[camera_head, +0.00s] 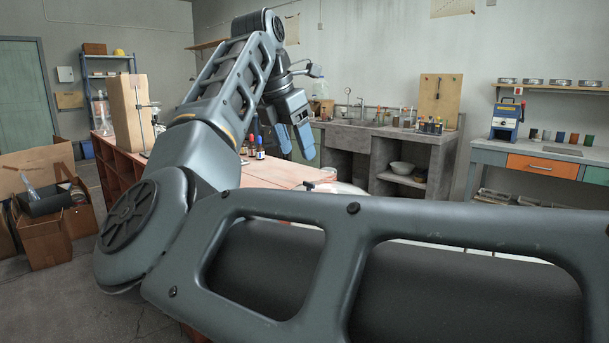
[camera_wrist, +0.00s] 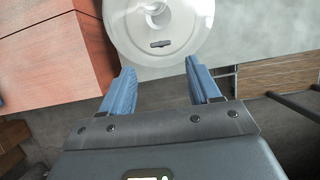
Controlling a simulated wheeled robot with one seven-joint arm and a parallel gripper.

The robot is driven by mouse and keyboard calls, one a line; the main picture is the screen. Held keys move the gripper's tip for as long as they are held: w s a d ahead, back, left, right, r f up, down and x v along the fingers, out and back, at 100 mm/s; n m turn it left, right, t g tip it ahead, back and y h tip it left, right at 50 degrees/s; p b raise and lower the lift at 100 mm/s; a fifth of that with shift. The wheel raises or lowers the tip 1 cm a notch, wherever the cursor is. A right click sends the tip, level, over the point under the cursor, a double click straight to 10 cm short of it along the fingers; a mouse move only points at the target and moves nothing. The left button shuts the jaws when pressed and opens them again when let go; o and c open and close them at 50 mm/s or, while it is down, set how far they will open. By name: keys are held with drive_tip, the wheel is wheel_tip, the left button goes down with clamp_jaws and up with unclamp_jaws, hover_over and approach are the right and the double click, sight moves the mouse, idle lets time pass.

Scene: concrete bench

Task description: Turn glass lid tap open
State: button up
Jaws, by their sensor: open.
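A round, pale glass lid (camera_wrist: 185,38) fills the top middle of the wrist view, cut off by the upper edge. A raised centre shows at its top, and a small dark bar (camera_wrist: 160,43), which may be the tap handle, lies across its near part. My gripper (camera_wrist: 158,68) is open and empty, its two blue fingers spread just below the lid's near edge in the picture. In the head view my gripper (camera_head: 298,154) points down above the bench end. A pale rounded piece (camera_head: 342,188), probably the lid, shows there, mostly hidden by my arm.
The reddish bench (camera_head: 272,173) holds small bottles (camera_head: 260,147), a tall cardboard-coloured box (camera_head: 130,115) and a stand. A concrete sink unit (camera_head: 350,140) stands behind, and a workbench with a blue device (camera_head: 506,120) at right. Boxes lie on the floor at left.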

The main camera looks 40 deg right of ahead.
sight(308, 182)
drive_tip(key=x, duration=0.7)
drive_tip(key=shift+d+f, duration=0.15)
drive_tip(key=shift+f, duration=0.1)
drive_tip(key=c, duration=1)
drive_tip(key=shift+c, duration=0.3)
